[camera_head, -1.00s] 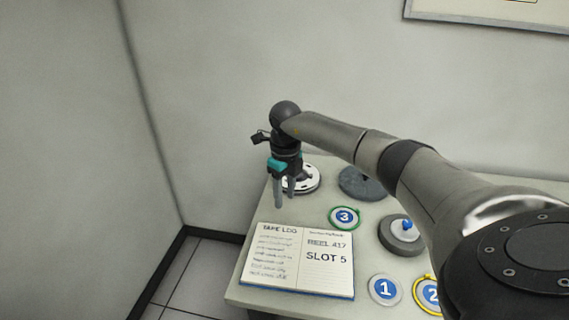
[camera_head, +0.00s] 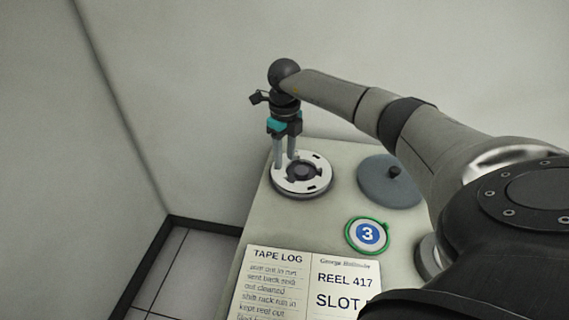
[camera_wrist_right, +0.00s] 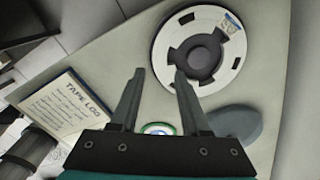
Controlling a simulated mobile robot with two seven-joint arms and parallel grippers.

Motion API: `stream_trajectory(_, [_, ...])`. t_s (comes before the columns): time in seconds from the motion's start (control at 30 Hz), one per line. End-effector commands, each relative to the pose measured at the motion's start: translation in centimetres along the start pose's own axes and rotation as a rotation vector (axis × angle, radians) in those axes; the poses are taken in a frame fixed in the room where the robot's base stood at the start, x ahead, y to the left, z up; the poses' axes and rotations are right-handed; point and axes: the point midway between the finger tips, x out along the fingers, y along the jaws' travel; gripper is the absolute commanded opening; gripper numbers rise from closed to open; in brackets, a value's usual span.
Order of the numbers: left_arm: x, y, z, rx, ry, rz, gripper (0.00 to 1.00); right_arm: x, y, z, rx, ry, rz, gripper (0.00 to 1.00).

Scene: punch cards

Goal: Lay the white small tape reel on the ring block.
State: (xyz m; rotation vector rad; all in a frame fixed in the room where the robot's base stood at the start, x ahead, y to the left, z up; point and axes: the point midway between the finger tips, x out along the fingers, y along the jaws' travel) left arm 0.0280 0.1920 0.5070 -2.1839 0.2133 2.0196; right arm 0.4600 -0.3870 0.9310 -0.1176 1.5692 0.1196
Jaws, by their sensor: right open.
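The white small tape reel (camera_head: 316,184) lies flat at the back left of the table. It is a white ring with dark notches around a dark hub, with a thicker grey edge below. In the right wrist view the reel (camera_wrist_right: 232,66) carries a small blue and yellow label. My right gripper (camera_head: 286,163) is open, pointing down at the reel's left side. In the right wrist view its fingers (camera_wrist_right: 160,72) are empty, beside the reel's near edge; contact cannot be told. I cannot tell which thing is the ring block. My left gripper is not in view.
A blue-grey disc (camera_head: 378,189) with a dark knob lies right of the reel. A green-rimmed marker "3" (camera_head: 368,235) and an open tape log (camera_head: 285,280) lie nearer. A grey round piece (camera_head: 428,258) is mostly hidden by my right arm. Walls stand behind and left.

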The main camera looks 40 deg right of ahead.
Motion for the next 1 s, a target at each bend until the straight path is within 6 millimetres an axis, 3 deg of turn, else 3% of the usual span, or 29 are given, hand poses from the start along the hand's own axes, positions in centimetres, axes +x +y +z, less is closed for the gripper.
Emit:
stream_trajectory(0.27, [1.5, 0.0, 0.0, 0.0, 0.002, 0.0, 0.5, 1.7, 0.0, 0.0, 0.0, 0.0, 0.0, 0.46])
stream_trajectory(0.77, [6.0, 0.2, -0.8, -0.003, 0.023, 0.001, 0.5, 7.5, 0.0, 0.0, 0.0, 0.0, 0.0, 0.46])
stream_trajectory(1.0, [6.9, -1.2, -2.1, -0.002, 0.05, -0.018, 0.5, 8.9, 0.0, 0.0, 0.0, 0.0, 0.0, 0.46])
